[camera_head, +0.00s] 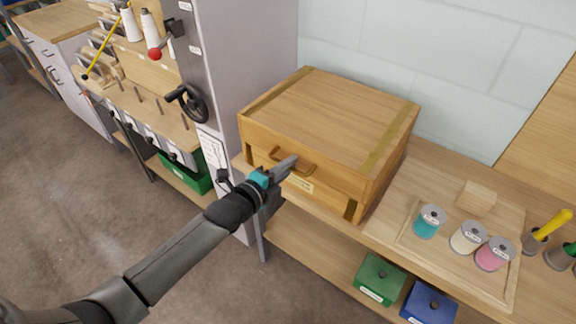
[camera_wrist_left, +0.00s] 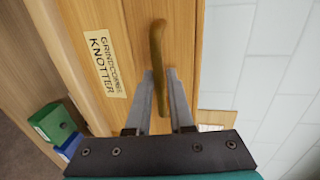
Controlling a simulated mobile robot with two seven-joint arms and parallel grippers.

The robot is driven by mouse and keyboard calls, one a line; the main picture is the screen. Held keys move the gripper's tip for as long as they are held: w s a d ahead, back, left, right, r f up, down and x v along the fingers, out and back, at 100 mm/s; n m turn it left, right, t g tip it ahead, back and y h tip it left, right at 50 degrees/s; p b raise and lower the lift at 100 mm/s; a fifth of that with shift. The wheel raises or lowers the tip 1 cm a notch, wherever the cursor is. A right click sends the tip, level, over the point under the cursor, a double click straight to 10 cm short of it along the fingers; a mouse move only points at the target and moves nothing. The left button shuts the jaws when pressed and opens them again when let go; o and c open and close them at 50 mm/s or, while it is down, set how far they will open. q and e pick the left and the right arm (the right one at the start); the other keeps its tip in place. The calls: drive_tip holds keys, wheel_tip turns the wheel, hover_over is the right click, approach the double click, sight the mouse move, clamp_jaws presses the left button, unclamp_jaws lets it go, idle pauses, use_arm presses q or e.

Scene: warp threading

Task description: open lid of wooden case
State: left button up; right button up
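The wooden case (camera_head: 335,110) stands on a wooden bench with its lid (camera_head: 330,105) down. A brown handle (camera_head: 272,155) is on its front, above a small label (camera_head: 300,184) that reads "KNOTTER" in the left wrist view. My left gripper (camera_head: 290,164) is at the right part of this handle. In the left wrist view the two fingers (camera_wrist_left: 160,75) lie on either side of the handle (camera_wrist_left: 157,40), close against it. The inside of the case is hidden. My right gripper is in neither view.
A tall grey machine panel (camera_head: 230,60) with a black handwheel stands left of the case. A tray (camera_head: 408,240) with spools and a wooden block is at the right. Green (camera_head: 380,278) and blue (camera_head: 428,302) boxes sit on the shelf below. A tiled wall is behind the case.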

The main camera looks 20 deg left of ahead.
use_arm(q)
clamp_jaws()
idle(1.0)
